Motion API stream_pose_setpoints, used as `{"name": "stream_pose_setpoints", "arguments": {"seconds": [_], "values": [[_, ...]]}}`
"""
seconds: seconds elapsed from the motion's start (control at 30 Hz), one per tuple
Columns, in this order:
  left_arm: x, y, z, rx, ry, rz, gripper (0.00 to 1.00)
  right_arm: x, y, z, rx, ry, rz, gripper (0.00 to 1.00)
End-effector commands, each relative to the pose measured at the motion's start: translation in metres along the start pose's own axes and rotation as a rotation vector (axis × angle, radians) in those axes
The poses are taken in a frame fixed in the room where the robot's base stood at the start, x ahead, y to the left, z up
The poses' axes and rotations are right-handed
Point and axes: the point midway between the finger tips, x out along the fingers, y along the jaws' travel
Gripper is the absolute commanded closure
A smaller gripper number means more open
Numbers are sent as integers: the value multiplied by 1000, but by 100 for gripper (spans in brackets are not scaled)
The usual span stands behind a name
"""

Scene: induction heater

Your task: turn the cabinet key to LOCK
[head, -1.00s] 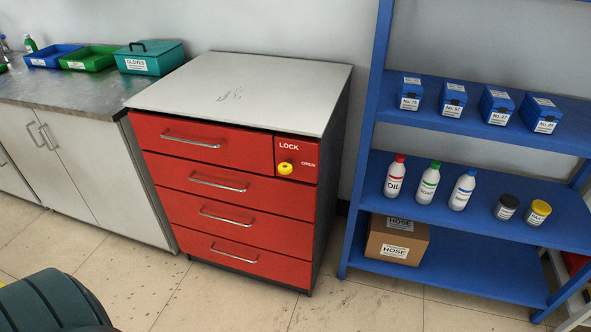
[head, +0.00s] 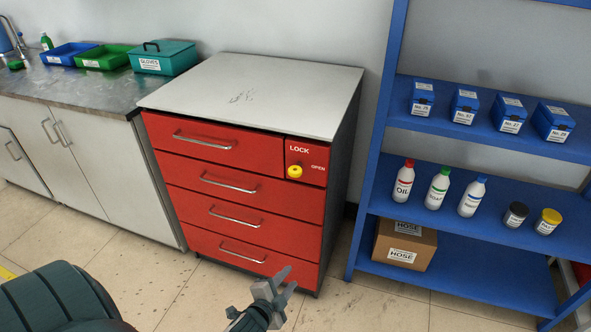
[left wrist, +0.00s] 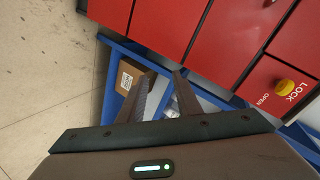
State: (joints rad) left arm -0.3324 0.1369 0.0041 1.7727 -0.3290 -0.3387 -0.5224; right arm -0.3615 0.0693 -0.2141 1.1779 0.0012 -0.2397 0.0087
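The red drawer cabinet (head: 240,200) stands in the middle of the head view. Its yellow key knob (head: 295,171) sits at the top right on a red panel, below the word LOCK and left of the word OPEN. The knob also shows at the right of the left wrist view (left wrist: 285,87). My left gripper (head: 284,283) is low in front of the cabinet's bottom drawer in the head view, below the knob and apart from it. Its two fingers are spread and empty, as the left wrist view (left wrist: 163,92) also shows. My right gripper is out of view.
A blue shelf unit (head: 463,254) with bottles, small blue boxes and a cardboard box (head: 404,244) stands right of the cabinet. A grey counter (head: 75,92) with bins is at the left. The floor in front is clear.

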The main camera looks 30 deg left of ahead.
Motion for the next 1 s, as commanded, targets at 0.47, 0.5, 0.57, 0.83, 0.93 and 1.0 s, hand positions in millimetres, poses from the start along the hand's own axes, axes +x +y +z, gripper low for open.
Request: {"name": "stream_pose_setpoints", "arguments": {"seconds": [0.47, 0.5, 0.57, 0.83, 0.93, 1.0], "values": [[-60, -225, -69, 513, 24, -448, 69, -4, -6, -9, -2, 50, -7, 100], [-60, -226, -69, 516, 23, -450, 69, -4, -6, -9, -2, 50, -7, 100], [-60, -226, -69, 517, 23, -450, 69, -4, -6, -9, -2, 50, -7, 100], [-58, -226, -69, 513, 24, -448, 69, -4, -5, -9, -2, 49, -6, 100], [-56, -227, -69, 513, 24, -448, 69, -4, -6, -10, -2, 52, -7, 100], [-52, -228, -70, 513, 24, -447, 69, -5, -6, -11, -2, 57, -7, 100]]}}
